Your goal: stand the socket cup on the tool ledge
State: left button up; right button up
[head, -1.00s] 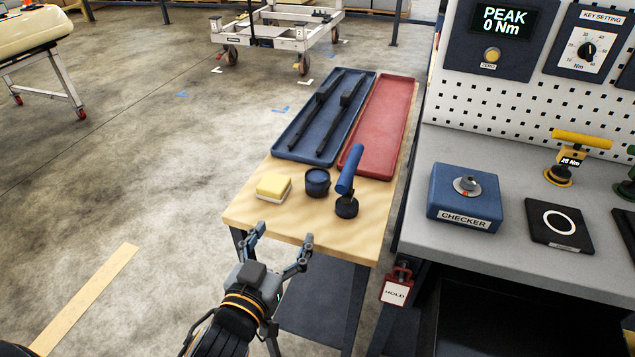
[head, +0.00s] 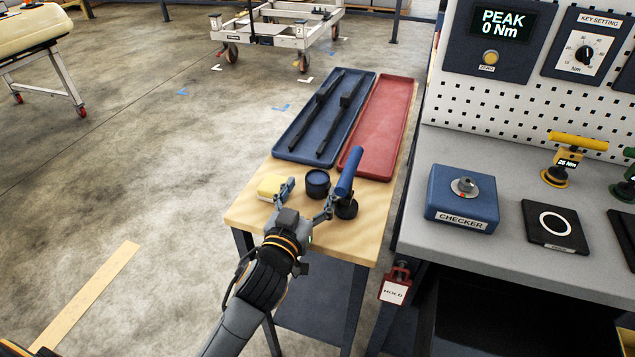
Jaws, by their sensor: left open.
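A small dark blue round cup (head: 317,182), which looks like the socket cup, stands upright on the wooden trolley top (head: 245,217). My left gripper (head: 309,193) is open just in front of it. No ledge is labelled; a grey bench (head: 410,235) with a pegboard stands to the right. My right gripper is not in view.
A blue-handled tool (head: 348,172) stands close right. Behind are a blue tray (head: 291,148) with dark bars and an empty red tray (head: 380,130). A blue checker box (head: 460,200) and a dark ring pad (head: 555,228) occupy the bench.

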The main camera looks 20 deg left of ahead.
pick_arm(q)
jog(key=shift+w, duration=1.2)
jog(key=c, duration=1.3)
jog(key=shift+c, duration=0.2)
